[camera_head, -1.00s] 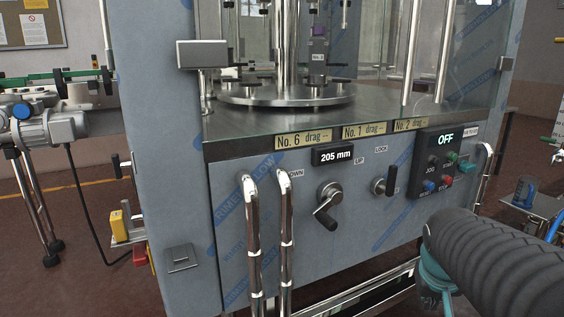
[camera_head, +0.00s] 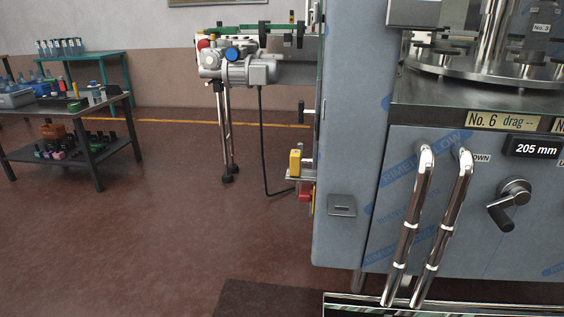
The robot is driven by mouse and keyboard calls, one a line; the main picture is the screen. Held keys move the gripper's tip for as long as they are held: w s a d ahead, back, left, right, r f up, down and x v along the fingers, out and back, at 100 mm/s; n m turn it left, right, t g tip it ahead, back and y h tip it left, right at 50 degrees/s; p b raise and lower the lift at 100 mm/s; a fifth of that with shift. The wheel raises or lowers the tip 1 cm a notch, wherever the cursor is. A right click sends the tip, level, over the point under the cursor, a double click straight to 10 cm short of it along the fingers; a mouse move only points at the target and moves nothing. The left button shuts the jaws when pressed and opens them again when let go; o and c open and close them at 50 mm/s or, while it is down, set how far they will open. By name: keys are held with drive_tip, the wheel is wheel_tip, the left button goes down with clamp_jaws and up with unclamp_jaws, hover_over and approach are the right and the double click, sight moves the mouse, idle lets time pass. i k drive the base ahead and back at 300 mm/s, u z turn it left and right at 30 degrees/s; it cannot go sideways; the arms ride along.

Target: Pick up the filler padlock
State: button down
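The filler is the large grey film-wrapped machine (camera_head: 348,150) on the right. At its left side, a small yellow block (camera_head: 295,162) stands on a little ledge. A red piece (camera_head: 305,190) sits just below the ledge, partly against the machine's side. Either could be the padlock, but they are too small for me to tell. My gripper is not in view.
A conveyor with a grey motor (camera_head: 250,71) stands behind, left of the filler, with a black cable to the floor. A dark table (camera_head: 62,112) with bottles and tools is at far left. Open reddish floor (camera_head: 190,210) lies between.

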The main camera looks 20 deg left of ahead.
sight(295, 155)
drive_tip(key=u, duration=1.15)
